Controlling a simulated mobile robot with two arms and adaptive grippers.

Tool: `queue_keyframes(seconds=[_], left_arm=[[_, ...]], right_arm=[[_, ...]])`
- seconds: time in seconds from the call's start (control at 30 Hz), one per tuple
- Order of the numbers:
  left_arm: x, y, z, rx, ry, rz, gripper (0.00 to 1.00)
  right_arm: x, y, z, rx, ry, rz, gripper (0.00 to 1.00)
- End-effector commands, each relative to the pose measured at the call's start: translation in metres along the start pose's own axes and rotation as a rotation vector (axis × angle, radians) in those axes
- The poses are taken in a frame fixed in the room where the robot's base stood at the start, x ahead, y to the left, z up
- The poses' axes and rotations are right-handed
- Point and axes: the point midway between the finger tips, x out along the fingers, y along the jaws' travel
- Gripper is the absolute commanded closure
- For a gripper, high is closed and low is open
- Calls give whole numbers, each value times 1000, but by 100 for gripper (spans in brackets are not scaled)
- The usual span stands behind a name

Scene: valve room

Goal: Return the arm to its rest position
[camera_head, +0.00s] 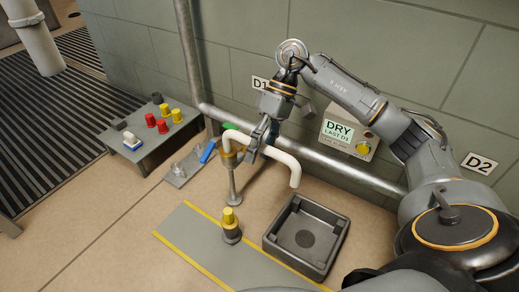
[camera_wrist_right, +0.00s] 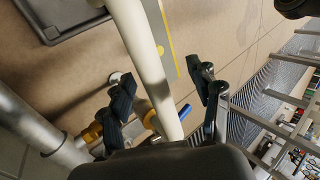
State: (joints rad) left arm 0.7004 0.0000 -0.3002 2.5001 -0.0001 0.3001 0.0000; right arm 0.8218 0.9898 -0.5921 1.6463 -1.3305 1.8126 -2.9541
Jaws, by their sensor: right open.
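My right arm (camera_head: 345,90) reaches in from the right and bends down at the wrist near the wall. Its gripper (camera_head: 262,140) is over the white curved spout pipe (camera_head: 285,160). In the right wrist view the two dark fingers (camera_wrist_right: 160,78) stand apart, with the white pipe (camera_wrist_right: 140,50) running between them. The fingers do not look closed on the pipe; whether one touches it I cannot tell. A blue lever handle (camera_head: 208,152) sits beside the tap post, and it also shows in the right wrist view (camera_wrist_right: 185,111). My left gripper is out of view.
A black square basin (camera_head: 275,240) stands below the spout's end. A yellow-topped post (camera_head: 231,222) is on the grey striped mat (camera_head: 195,235). A bench (camera_head: 155,145) with coloured knobs is at left. A wall pipe (camera_head: 330,160) and a "DRY" box (camera_head: 347,133) are close behind the arm.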

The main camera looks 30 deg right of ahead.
Motion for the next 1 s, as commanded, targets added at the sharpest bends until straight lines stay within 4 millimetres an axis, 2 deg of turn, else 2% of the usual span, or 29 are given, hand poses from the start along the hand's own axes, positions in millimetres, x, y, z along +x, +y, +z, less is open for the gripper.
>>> queue_keyframes(seconds=[0.37, 1.0], left_arm=[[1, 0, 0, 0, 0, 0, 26], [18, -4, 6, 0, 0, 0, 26]], right_arm=[[-2, -1, 0, -1, 1, 0, 30], [-32, -22, -1, -2, 2, 0, 30]])
